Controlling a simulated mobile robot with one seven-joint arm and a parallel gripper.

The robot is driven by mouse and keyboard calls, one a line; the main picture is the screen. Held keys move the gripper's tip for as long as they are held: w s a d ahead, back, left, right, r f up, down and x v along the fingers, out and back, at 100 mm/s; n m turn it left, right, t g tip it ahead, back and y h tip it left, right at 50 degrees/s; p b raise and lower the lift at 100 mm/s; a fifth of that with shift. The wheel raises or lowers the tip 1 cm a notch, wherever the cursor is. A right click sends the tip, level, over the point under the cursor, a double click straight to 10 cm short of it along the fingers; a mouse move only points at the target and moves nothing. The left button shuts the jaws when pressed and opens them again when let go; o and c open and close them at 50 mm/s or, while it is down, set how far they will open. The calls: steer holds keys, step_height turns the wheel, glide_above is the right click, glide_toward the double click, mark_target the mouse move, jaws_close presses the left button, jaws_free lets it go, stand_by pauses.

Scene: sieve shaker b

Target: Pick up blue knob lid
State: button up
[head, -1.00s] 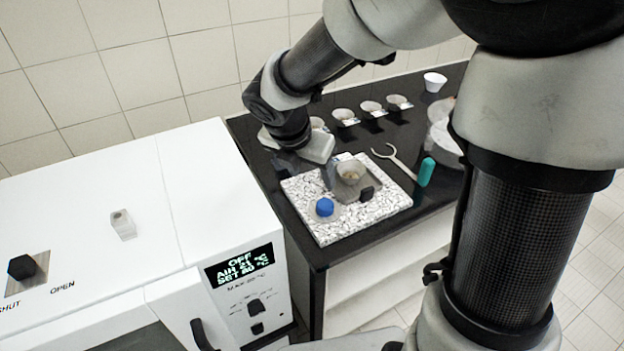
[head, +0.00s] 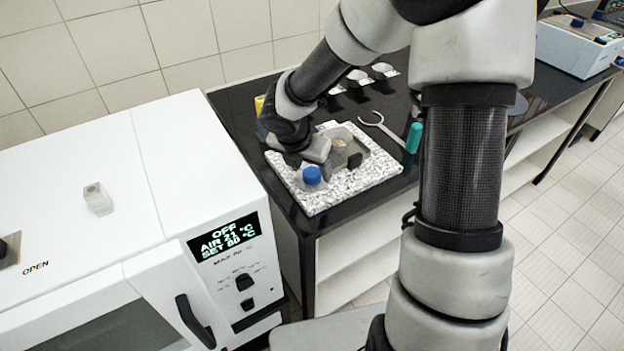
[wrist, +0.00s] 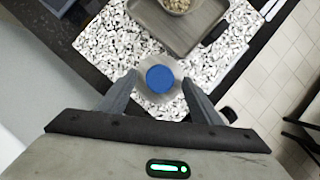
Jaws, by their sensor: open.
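The blue knob lid (head: 312,175) stands on the near left part of a speckled stone slab (head: 335,205). In the wrist view its round blue knob (wrist: 160,79) sits on a greyish disc, just beyond my fingertips and nearly centred between them. My gripper (wrist: 160,95) is open and empty, with one finger on each side of the lid. Whether the fingers are at the lid's height cannot be told. In the head view my wrist hangs over the slab behind the lid and hides the fingers.
A white oven (head: 150,180) stands left of the bench.

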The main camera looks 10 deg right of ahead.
mark_target(311, 174)
steer(key=shift+w+d+f, duration=0.1)
steer(key=shift+w+f, duration=0.1)
steer(key=shift+f, duration=0.3)
steer(key=c, duration=1.2)
steer(key=shift+o, duration=0.2)
steer(key=shift+r, duration=0.1)
step_height(311, 174, up, 10)
steer(key=p, duration=0.3)
